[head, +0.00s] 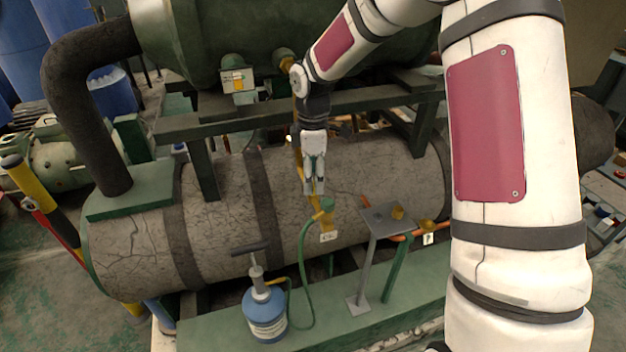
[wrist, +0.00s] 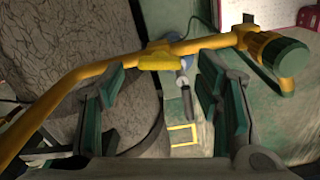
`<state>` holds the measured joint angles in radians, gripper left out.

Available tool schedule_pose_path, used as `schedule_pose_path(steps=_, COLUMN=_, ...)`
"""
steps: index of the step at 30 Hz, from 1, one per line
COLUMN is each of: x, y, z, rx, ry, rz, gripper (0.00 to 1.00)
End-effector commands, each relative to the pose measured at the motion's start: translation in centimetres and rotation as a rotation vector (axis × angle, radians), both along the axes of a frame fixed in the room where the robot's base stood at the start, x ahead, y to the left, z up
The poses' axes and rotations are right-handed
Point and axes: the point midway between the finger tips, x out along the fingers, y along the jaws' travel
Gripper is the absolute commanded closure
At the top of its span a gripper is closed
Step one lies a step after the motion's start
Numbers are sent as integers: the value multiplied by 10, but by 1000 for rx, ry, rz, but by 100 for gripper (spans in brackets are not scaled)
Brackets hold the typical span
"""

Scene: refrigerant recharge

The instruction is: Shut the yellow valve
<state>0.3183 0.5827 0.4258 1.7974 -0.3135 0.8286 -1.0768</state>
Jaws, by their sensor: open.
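A yellow pipe (head: 309,190) runs down the front of the cracked grey tank to a yellow valve fitting with a green part (head: 326,207). In the wrist view the yellow pipe (wrist: 85,72) crosses beyond the fingertips. It carries a flat yellow piece (wrist: 160,61) near the middle and ends at the yellow fitting with a dark green cap (wrist: 284,57) at upper right. My gripper (head: 314,191) points down, just above the fitting. In the wrist view my gripper (wrist: 163,88) is open and no object is held between its pads. Whether a finger touches the pipe cannot be told.
A green hose (head: 303,262) links the fitting to a blue bottle (head: 265,314) with a T-handle. The large grey tank (head: 220,209) lies behind.

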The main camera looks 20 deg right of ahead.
Motion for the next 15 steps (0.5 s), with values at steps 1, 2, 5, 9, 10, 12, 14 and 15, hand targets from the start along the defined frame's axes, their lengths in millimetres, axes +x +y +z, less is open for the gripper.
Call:
schedule_pose_path(steps=1, x=-1, y=0, z=-6, rx=0, ry=2, rz=0, gripper=42)
schedule_pose_path(steps=2, x=-1, y=0, z=-9, rx=0, ry=2, rz=0, gripper=42)
schedule_pose_path(steps=5, x=-1, y=0, z=-16, rx=0, ry=1, rz=-1, gripper=42)
schedule_pose_path(steps=9, x=0, y=0, z=-20, rx=0, ry=0, rz=0, gripper=42)
schedule_pose_path(steps=10, x=0, y=0, z=-21, rx=0, ry=0, rz=0, gripper=42)
schedule_pose_path(steps=12, x=0, y=0, z=-21, rx=0, ry=0, rz=-1, gripper=42)
schedule_pose_path(steps=14, x=0, y=0, z=-20, rx=0, ry=0, rz=-1, gripper=42)
schedule_pose_path(steps=15, x=0, y=0, z=-20, rx=0, ry=0, rz=-1, gripper=42)
